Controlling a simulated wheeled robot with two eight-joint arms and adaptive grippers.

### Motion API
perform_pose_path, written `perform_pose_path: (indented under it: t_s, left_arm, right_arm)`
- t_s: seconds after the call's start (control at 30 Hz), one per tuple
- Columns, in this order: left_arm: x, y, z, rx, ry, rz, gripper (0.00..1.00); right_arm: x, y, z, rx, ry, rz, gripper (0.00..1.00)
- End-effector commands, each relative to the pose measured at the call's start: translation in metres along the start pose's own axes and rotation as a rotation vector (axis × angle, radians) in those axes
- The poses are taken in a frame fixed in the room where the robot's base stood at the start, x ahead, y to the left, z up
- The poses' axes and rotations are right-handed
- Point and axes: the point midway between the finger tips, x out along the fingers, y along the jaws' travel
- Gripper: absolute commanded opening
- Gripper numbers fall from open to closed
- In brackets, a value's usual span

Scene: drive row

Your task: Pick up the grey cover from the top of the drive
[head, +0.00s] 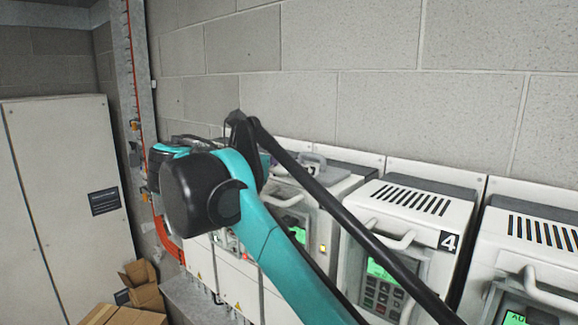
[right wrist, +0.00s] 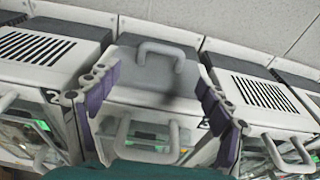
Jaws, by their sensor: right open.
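The grey cover (right wrist: 150,75) with its looped handle (right wrist: 160,47) lies on top of the middle drive (right wrist: 125,103) in the right wrist view. My right gripper (right wrist: 158,90) is open and empty. Its purple-padded fingers stand apart to the left and right of the cover in the picture, and no contact with the handle shows. My left gripper is not in view.
A drive marked 4 (head: 398,200) with a slotted top stands to the right, with another drive (head: 540,240) beyond it. Drives have protruding front handles. A block wall (head: 380,60) rises close behind. Cardboard boxes (head: 125,315) and a tall cabinet (head: 60,200) stand left.

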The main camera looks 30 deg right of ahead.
Motion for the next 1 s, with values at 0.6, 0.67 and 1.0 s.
perform_pose_path:
  t_s: [0.6, 0.67, 1.0]
  left_arm:
    - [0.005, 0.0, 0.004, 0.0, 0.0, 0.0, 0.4]
    - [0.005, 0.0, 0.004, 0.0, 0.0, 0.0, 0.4]
    - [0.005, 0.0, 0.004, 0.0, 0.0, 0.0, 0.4]
  right_arm:
    - [0.05, -0.001, 0.01, 0.0, 0.001, -0.001, 0.79]
    - [0.051, -0.001, 0.01, 0.001, 0.001, -0.001, 0.79]
    - [0.052, -0.001, 0.01, 0.001, 0.001, 0.0, 0.66]
